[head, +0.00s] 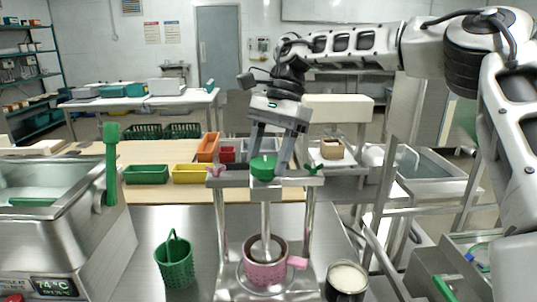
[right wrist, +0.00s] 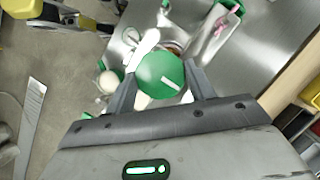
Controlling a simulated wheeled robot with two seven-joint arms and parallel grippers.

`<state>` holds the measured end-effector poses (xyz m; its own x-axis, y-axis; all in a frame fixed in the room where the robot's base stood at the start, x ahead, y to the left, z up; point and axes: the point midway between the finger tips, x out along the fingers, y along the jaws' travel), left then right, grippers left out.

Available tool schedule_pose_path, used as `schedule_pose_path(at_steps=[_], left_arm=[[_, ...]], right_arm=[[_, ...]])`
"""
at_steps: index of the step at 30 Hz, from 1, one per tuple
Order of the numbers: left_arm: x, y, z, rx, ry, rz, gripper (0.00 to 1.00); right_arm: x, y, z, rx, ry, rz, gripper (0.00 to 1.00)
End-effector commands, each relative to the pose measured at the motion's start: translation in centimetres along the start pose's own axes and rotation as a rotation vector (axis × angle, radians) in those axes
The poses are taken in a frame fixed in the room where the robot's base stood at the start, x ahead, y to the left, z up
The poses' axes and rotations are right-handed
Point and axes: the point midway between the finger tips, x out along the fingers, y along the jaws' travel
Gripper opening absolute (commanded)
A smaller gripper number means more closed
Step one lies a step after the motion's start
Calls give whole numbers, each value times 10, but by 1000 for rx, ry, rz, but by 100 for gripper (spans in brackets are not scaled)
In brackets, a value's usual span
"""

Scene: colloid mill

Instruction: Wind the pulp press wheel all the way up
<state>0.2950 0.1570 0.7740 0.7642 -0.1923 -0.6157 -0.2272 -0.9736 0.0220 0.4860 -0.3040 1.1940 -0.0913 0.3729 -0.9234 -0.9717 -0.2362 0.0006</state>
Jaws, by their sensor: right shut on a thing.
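The pulp press (head: 309,240) is a steel frame with a crossbar on top, standing on the steel counter. Its green wheel (head: 263,169) sits at the middle of the crossbar, above a vertical steel screw (head: 265,218). The screw's lower end is inside a pink perforated basket (head: 267,272), and its foot is partly hidden there. My right gripper (head: 269,161) comes from above and is shut on the green wheel. In the right wrist view the wheel (right wrist: 165,76) shows between the fingers (right wrist: 161,72), with a white mark on it. My left gripper is not in view.
A green perforated basket (head: 174,264) stands left of the press, and a steel pot with pale contents (head: 347,279) stands right. A steel vat (head: 60,228) with a green lever (head: 111,165) is at far left. Yellow (head: 189,174) and orange (head: 208,147) bins lie behind.

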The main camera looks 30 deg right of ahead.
Motion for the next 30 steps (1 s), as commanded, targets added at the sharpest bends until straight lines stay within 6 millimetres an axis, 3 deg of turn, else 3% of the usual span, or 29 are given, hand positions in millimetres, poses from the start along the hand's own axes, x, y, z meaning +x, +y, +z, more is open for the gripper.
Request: schedule_pose_path(at_steps=[15, 30], left_arm=[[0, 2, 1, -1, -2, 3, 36], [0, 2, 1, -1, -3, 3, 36]], right_arm=[[0, -4, 1, -401, 3, 163, 31], [0, -4, 2, -545, 2, 221, 31]])
